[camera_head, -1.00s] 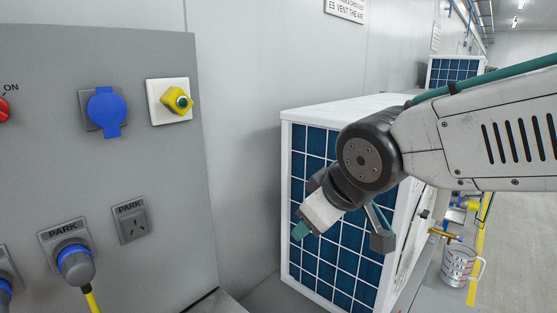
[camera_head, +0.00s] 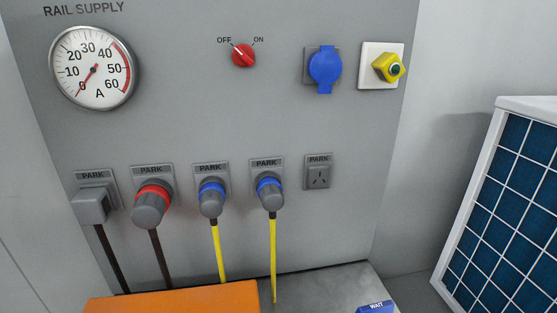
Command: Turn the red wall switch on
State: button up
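The red wall switch (camera_head: 243,55) is a round red knob on the grey panel (camera_head: 200,130), near its top middle. OFF is printed at its upper left and ON at its upper right. The white mark on the knob points to the upper left, toward OFF. My gripper is outside the view now, so its opening cannot be seen.
A RAIL SUPPLY gauge (camera_head: 93,68) is left of the switch, its needle near 0. Several parked plugs sit below, with cables hanging behind an orange surface (camera_head: 180,299). A blue-grilled unit (camera_head: 515,180) stands at right.

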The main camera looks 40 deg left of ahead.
aim_at(243, 55)
jog(key=u, duration=1.5)
jog(key=k, duration=0.4)
jog(key=u, duration=0.15)
jog(key=i, duration=0.45)
